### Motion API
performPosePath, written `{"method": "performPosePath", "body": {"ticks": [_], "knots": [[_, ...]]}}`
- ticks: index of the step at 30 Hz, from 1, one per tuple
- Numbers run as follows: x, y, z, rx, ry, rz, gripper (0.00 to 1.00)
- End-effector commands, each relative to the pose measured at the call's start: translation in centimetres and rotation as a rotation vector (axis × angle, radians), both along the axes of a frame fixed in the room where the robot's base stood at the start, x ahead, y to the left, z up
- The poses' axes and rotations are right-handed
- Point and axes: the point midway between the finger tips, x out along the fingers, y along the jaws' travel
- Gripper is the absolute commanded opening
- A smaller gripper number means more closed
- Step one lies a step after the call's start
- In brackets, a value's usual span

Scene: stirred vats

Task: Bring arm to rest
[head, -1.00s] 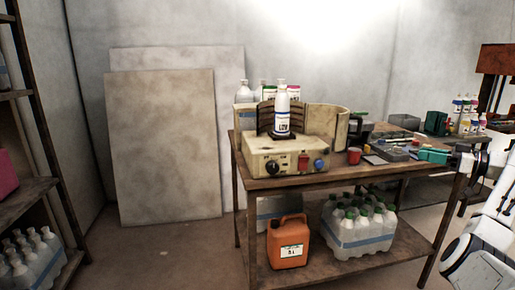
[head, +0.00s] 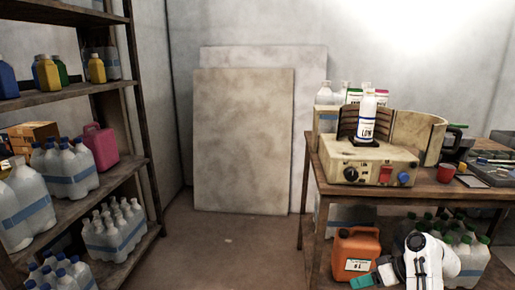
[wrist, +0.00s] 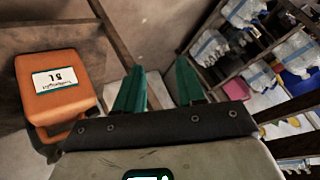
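My gripper (wrist: 160,88) shows in the wrist view with two green fingers spread apart and nothing between them. In the head view my white arm and the green gripper (head: 366,282) are low at the lower right, in front of the table's lower shelf. An orange jerrycan (head: 357,252) stands on that lower shelf, just behind the gripper. It also shows at the left of the wrist view (wrist: 58,88), beside the fingers and apart from them.
A wooden table (head: 317,178) at right carries a cream stirrer device (head: 375,163) with a white bottle (head: 368,116) on it. A shelf rack (head: 135,150) with bottles stands at left. Pale panels (head: 243,140) lean on the back wall. Floor between rack and table is clear.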

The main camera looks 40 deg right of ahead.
Motion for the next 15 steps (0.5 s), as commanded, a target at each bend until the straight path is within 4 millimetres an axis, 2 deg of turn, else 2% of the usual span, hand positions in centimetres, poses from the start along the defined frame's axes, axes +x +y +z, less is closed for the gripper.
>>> {"method": "performPosePath", "body": {"ticks": [1, 5, 6, 9, 12, 15], "knots": [[0.7, 3.7, -2.0, 0.005, 0.065, 0.033, 0.39], [0.5, 11.9, -5.6, -0.017, 0.226, 0.090, 0.39], [0.1, 14.3, -6.5, -0.031, 0.273, 0.108, 0.39], [-1.7, 19.7, -8.1, -0.081, 0.381, 0.148, 0.39], [-4.1, 24.0, -8.9, -0.143, 0.463, 0.183, 0.39], [-6.4, 26.9, -9.1, -0.201, 0.519, 0.206, 0.39]]}}
